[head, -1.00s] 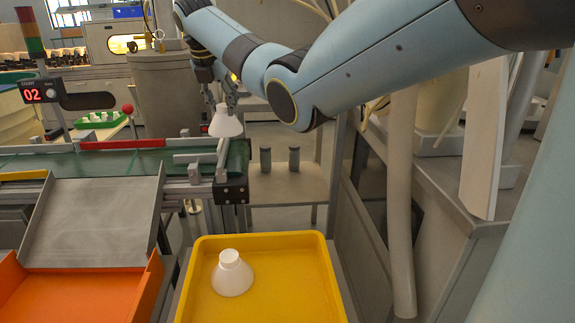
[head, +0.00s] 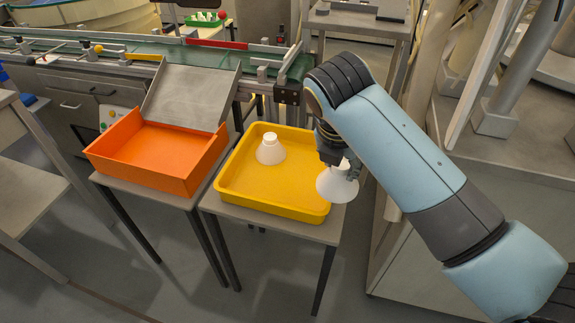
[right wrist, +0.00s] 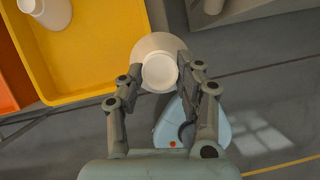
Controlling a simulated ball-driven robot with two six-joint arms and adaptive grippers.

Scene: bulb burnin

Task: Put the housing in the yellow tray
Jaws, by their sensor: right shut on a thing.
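A white cone-shaped housing (head: 338,184) is held in my right gripper (head: 340,166), beside the right edge of the yellow tray (head: 272,203). In the right wrist view the housing (right wrist: 158,65) sits between the two fingers of the right gripper (right wrist: 160,82), which are shut on it. It hangs just outside the tray's edge in that view. A second white housing (head: 270,150) stands in the tray, toward its far left; it also shows in the right wrist view (right wrist: 48,18). My left gripper is not in view.
An orange tray (head: 150,160) with a grey chute (head: 192,96) stands left of the yellow tray. A conveyor (head: 150,48) runs behind them. A grey cabinet (head: 400,258) stands to the right. The yellow tray's near part is bare.

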